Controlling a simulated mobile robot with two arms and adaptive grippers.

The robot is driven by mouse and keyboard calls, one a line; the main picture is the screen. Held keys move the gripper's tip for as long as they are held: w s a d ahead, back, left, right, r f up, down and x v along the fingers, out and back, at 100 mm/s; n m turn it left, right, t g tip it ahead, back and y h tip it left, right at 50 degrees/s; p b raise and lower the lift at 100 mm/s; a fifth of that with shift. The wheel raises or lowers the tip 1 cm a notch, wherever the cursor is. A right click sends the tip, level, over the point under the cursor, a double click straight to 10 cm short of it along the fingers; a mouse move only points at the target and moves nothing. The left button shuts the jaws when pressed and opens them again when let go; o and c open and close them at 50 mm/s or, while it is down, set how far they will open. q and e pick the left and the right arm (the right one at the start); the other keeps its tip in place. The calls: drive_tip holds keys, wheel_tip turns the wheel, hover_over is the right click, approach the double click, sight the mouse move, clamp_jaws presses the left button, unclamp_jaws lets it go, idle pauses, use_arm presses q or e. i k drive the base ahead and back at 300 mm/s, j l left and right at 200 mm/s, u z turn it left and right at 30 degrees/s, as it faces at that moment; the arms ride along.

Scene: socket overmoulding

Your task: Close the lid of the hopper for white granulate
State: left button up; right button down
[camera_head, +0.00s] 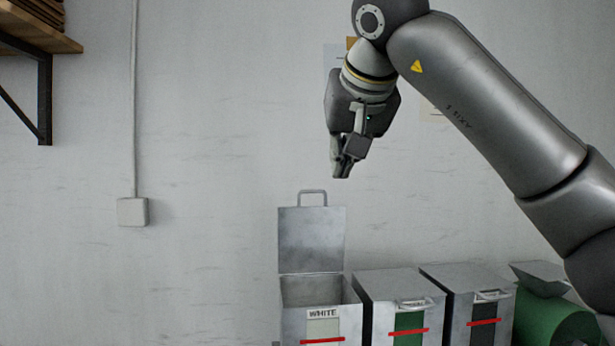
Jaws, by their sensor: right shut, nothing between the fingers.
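The hopper for white granulate (294,322) stands at the bottom centre, with a "WHITE" label and a red line on its front. Its grey metal lid (311,240) stands open, upright at the back edge, with a loop handle (312,192) at its top. My right gripper (342,172) is shut and empty. In the picture it is just above and slightly right of the lid's handle, apart from it. Its depth relative to the lid is hard to tell. My left gripper is not in view.
Two more hoppers with closed lids, one with a green window (409,337) and one with a dark window (484,335), stand to the right. A green container (548,322) is beyond them. A wall shelf (40,42) is at upper left.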

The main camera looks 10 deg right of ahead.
sight(310, 240)
drive_tip(key=i, duration=1)
